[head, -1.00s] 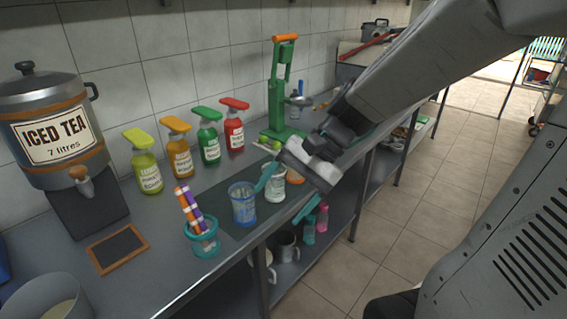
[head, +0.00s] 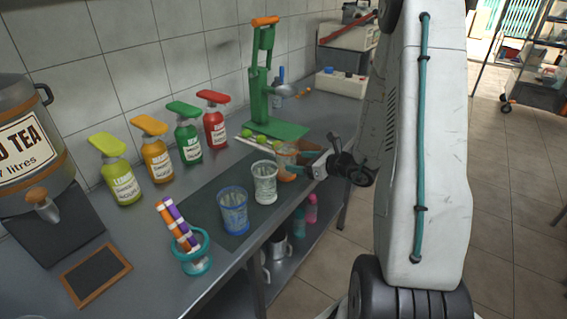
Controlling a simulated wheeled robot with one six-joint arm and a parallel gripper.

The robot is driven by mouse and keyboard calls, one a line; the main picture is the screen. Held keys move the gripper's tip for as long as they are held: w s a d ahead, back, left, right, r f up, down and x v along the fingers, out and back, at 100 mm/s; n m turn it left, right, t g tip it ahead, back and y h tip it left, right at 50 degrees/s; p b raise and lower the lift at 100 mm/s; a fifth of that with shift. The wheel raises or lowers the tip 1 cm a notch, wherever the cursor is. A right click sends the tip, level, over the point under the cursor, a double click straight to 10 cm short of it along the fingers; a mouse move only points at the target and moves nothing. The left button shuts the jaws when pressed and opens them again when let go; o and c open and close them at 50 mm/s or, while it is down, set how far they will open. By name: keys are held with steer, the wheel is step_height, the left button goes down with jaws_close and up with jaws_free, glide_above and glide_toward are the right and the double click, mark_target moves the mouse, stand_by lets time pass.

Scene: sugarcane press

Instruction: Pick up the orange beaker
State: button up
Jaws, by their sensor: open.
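The orange beaker (head: 285,162) stands upright on the dark mat (head: 211,196) at the counter's front side, at the right end of a row of beakers. My gripper (head: 302,162) is at its right side, low and pointing left. The jaws are open, with fingertips right at the beaker; whether they reach around it or touch it I cannot tell. Part of the beaker's right side is hidden by the gripper.
A white-rimmed beaker (head: 264,184) stands close left of the orange one, then a blue beaker (head: 233,212) and a teal holder (head: 191,254) with striped sticks. A green press (head: 262,90) and limes (head: 261,138) are behind. Sauce bottles (head: 187,140) line the wall.

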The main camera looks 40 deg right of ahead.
mark_target(286, 159)
steer(key=x, duration=0.6)
steer(key=shift+w, duration=0.2)
steer(key=shift+d, duration=0.1)
steer(key=c, duration=0.7)
